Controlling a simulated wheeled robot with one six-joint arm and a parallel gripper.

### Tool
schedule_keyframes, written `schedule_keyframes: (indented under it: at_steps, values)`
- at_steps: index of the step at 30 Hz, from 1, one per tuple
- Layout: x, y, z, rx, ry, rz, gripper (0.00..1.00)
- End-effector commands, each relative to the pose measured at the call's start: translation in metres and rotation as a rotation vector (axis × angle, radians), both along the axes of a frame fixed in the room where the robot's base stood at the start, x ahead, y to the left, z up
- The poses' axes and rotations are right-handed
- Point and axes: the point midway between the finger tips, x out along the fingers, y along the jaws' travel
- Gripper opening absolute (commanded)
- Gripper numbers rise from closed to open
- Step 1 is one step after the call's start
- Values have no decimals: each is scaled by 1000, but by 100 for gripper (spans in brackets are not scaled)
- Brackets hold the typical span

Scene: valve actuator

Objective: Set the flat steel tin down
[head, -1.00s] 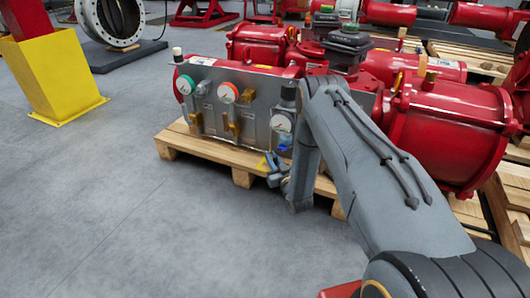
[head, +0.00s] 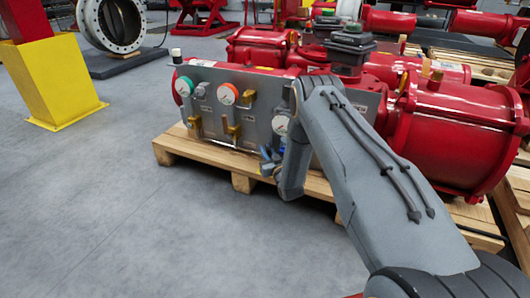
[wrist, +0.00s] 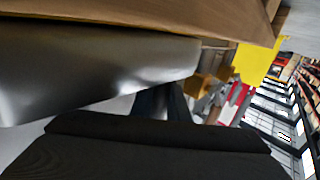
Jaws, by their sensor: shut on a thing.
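My gripper (head: 268,160) is low in front of the grey panel, close to the pallet's front edge in the head view. It is small and partly hidden by my arm there. In the wrist view a smooth, shiny steel surface, the flat steel tin (wrist: 100,65), fills the left side close to the camera. A dark finger of my gripper (wrist: 165,100) lies against its lower right end, and the gripper is shut on it. I cannot make out the tin in the head view. Whether it touches the pallet is unclear.
The wooden pallet (head: 205,153) carries the red actuator (head: 450,130) and a grey panel (head: 262,105) with gauges and brass fittings. A yellow post base (head: 55,85) stands at the left. The grey floor in front of the pallet is clear.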

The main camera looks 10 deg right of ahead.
Motion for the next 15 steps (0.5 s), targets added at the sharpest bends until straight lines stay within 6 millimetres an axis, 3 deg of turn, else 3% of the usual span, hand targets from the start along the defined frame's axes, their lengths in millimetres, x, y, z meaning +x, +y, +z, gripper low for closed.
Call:
schedule_keyframes:
  at_steps: [5, 6, 7, 15]
  values:
    - [0, 0, -3, 0, 0, 0, 0]
    - [0, 0, -3, 0, 0, 0, 18]
    - [0, 0, -3, 0, 0, 0, 22]
    - [0, 0, -2, 0, 0, 0, 22]
